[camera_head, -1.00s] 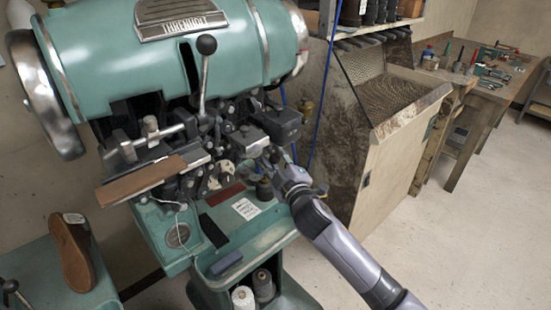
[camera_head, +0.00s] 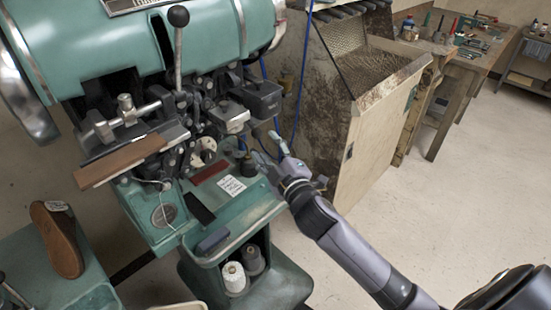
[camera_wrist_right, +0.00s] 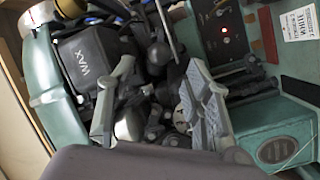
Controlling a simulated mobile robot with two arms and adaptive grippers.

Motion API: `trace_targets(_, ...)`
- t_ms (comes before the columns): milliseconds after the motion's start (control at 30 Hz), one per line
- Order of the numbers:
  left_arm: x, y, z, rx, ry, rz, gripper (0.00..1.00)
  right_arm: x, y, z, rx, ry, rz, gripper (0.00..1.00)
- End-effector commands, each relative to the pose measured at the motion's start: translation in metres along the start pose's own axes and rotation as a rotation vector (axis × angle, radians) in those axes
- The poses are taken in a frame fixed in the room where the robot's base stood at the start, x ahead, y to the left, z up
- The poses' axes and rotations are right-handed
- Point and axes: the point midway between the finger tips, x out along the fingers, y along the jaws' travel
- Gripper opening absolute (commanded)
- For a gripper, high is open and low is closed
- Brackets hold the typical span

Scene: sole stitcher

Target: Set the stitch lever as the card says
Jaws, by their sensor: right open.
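A tall metal lever with a black ball knob (camera_head: 178,16) stands upright at the front of the green stitching machine (camera_head: 215,35). I cannot tell for sure whether it is the stitch lever. A small white card (camera_head: 231,186) with print lies on the machine's green shelf. It also shows tilted in the right wrist view (camera_wrist_right: 300,22), where its small print is mostly unclear. My right gripper (camera_head: 272,153) is open and empty, right of the card and below the black box. In the right wrist view its two fingers (camera_wrist_right: 160,105) stand apart before the machine's dark mechanism. My left gripper is out of view.
A black box marked WAX (camera_wrist_right: 85,60) is close to the right gripper; it also shows in the head view (camera_head: 262,97). A brown sole (camera_head: 120,162) sits on the machine's arm. Thread spools (camera_head: 234,277) stand below the shelf. Floor at right is clear.

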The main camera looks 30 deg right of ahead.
Motion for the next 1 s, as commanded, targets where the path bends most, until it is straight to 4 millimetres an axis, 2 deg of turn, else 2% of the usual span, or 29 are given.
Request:
trace_targets(100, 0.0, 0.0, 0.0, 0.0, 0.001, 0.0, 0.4, -0.022, -0.001, 0.001, 0.0, -0.002, -0.002, 0.46)
trace_targets(300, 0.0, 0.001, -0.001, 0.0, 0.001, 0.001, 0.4, -0.041, 0.0, 0.0, 0.0, -0.001, 0.0, 0.46)
trace_targets(667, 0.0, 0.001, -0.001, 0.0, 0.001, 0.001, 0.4, -0.046, 0.0, 0.0, 0.0, -0.001, 0.0, 0.46)
trace_targets(767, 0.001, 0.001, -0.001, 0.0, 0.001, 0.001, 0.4, -0.045, 0.0, 0.002, 0.014, -0.002, -0.002, 0.4)
trace_targets(867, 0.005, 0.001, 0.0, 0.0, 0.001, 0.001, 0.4, -0.043, -0.004, 0.01, 0.113, -0.009, -0.019, 0.33)
trace_targets(967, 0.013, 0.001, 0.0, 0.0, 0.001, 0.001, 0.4, -0.04, -0.009, 0.027, 0.34, -0.026, -0.054, 0.27)
trace_targets(1000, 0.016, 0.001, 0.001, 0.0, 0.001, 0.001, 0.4, -0.039, -0.011, 0.035, 0.463, -0.035, -0.071, 0.24)
